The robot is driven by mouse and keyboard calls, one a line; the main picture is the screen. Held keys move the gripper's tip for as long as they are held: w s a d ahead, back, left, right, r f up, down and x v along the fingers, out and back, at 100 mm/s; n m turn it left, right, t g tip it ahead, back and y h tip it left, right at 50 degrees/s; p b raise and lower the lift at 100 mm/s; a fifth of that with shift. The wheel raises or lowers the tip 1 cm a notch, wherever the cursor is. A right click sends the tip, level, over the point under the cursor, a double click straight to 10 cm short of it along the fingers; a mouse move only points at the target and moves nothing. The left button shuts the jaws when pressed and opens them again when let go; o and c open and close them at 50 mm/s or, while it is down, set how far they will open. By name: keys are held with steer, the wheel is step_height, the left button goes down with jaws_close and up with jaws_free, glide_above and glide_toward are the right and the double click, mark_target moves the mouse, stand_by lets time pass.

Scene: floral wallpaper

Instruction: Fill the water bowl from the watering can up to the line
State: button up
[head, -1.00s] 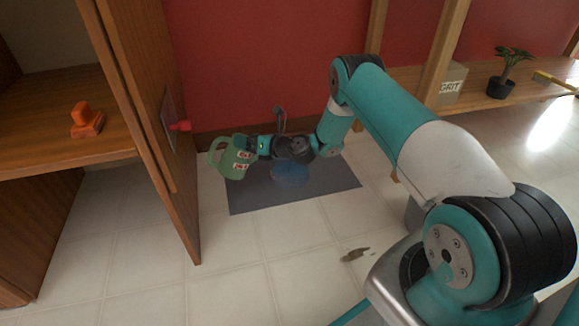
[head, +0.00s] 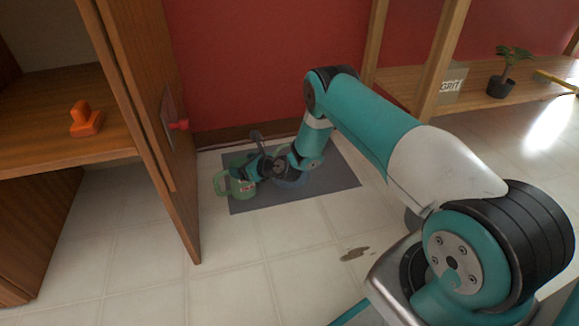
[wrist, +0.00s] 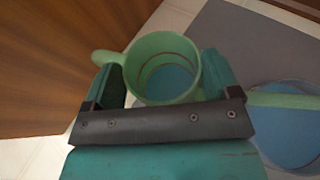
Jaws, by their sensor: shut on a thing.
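The green watering can (head: 241,187) is low at the left edge of the grey mat, looking upright; I cannot tell if it touches the floor. My gripper (head: 257,170) is shut on its body. In the wrist view, the fingers of my gripper (wrist: 165,78) lie on both sides of the can (wrist: 140,62), with blue water inside and its handle to the left. Its spout reaches right, over the blue water bowl (wrist: 292,130). In the head view the bowl (head: 292,183) is mostly hidden behind my arm. I cannot make out its fill line or level.
The grey mat (head: 325,185) lies against the red wall. A brown patch (head: 354,254) is on the tiles. A potted plant (head: 502,86) stands on the right shelf.

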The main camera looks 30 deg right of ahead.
steer(key=shift+f, duration=0.25)
step_height(320, 180, up, 5)
steer(key=p, duration=0.4)
